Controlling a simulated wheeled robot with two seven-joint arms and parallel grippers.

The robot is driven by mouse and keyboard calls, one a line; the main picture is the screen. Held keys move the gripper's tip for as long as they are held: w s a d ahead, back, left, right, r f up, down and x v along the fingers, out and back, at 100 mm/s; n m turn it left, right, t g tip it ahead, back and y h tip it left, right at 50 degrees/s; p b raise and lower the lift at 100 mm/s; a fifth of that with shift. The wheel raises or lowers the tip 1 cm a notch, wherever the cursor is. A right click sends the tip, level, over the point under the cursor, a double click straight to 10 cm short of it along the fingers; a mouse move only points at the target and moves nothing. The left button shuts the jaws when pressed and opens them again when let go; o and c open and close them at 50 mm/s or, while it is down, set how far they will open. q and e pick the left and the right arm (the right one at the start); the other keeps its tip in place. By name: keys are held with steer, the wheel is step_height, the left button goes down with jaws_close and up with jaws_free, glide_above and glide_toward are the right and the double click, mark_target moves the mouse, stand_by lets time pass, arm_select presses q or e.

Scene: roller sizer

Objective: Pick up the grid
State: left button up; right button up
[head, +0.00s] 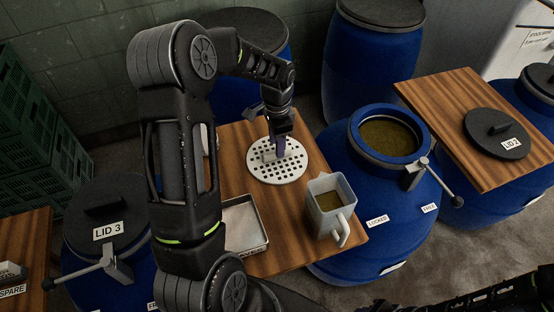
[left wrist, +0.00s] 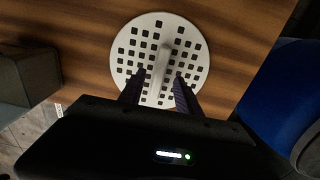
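The grid (head: 270,172) is a round white plate with square holes and a raised bar handle. It lies flat on the wooden table in the head view. It also shows in the left wrist view (left wrist: 198,52), its handle running between my fingers. My left gripper (head: 281,146) points down over the grid. In the left wrist view, the fingers of the left gripper (left wrist: 160,80) are apart, one on each side of the handle, with gaps visible. I cannot tell how far down they reach. My right gripper is out of view; only a dark arm part shows at the lower right.
A grey jug (head: 325,205) with brownish contents stands at the table's right front. A shallow tray (head: 262,243) lies at the front left. An open blue barrel (head: 362,216) stands to the right, beside a board bearing LID 2 (head: 496,134). LID 3 (head: 110,215) is on a left barrel.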

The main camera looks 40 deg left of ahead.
arm_select(q)
steer(key=shift+f+b, duration=0.5)
steer(key=shift+f, duration=0.95)
steer(key=shift+f, duration=0.2)
jaws_close()
stand_by(0.6)
